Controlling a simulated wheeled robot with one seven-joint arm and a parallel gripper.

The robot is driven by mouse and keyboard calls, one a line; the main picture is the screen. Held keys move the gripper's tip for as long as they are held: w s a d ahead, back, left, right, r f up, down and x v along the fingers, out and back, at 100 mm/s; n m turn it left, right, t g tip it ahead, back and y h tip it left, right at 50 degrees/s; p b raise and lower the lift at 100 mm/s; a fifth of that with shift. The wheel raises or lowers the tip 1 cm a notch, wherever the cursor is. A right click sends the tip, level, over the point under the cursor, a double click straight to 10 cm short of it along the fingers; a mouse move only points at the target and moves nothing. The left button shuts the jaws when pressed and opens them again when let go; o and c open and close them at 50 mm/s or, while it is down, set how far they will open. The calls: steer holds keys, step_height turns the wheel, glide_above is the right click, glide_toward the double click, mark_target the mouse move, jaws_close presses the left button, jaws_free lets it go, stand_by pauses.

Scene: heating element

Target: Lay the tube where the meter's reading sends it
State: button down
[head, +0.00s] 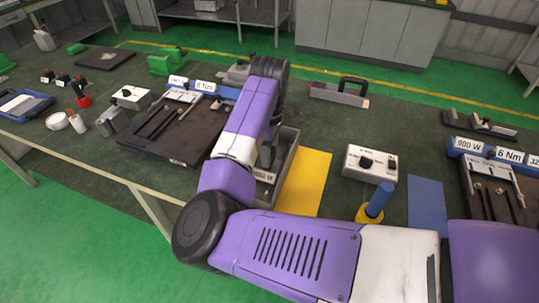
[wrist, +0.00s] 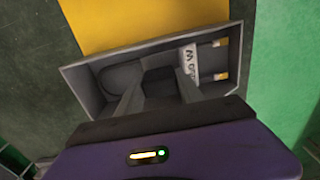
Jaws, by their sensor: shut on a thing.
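The tube looks like a grey U-shaped heating element (wrist: 120,76) lying in a grey open bin (wrist: 236,50). Its rounded bend is at left, its two pale, brass-tipped ends at right. A white tag (wrist: 190,62) on it ends in "W"; its number is unclear. My gripper (wrist: 160,92) is inside the bin, its fingers either side of a dark middle part of the element, shut on it. In the head view the bin (head: 291,152) is partly behind my arm and the fingertips are hidden. A white box with dark knobs (head: 370,163), possibly the meter, stands right; no reading is legible.
A yellow mat (head: 305,185) adjoins the bin; a blue mat (head: 427,205) lies further right. A blue post on a yellow base (head: 377,203) stands between the mats.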

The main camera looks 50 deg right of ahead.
steer(key=shift+f, duration=0.7)
steer(key=shift+f, duration=0.1)
steer(key=c, duration=0.8)
jaws_free()
steer(key=shift+o, duration=0.2)
